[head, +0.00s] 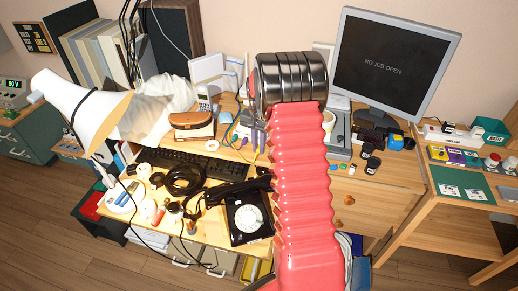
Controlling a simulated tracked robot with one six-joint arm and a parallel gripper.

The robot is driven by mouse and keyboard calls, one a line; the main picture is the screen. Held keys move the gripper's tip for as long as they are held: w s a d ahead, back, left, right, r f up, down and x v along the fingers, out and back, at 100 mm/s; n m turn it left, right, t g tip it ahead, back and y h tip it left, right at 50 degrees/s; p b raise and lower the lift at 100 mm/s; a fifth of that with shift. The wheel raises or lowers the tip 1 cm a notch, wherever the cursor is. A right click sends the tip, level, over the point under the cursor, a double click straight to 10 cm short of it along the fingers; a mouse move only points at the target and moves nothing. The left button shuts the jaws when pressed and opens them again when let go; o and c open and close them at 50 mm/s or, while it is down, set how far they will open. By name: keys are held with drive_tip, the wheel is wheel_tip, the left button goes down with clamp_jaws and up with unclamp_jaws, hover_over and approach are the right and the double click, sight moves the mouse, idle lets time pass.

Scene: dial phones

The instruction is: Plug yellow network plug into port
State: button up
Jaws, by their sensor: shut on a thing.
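My red ribbed arm rises through the middle of the head view, with a dark metal wrist at its top. My gripper (252,135) shows only in part, as slim grey-purple shapes just left of the wrist, over the back of the left desk. A tiny yellow spot at their lower end appears to be the yellow network plug (244,142), held in the jaws; it is too small to make out well. The wrist and arm hide much of the area behind them. I cannot make out the port for certain.
A black dial phone (248,218), keyboard (192,164) and coiled black cable (184,180) crowd the left desk. A white lamp (85,108) leans over it. A wooden side table (455,225) is far right.

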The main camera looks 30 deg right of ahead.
drive_tip(key=shift+r, duration=1.45)
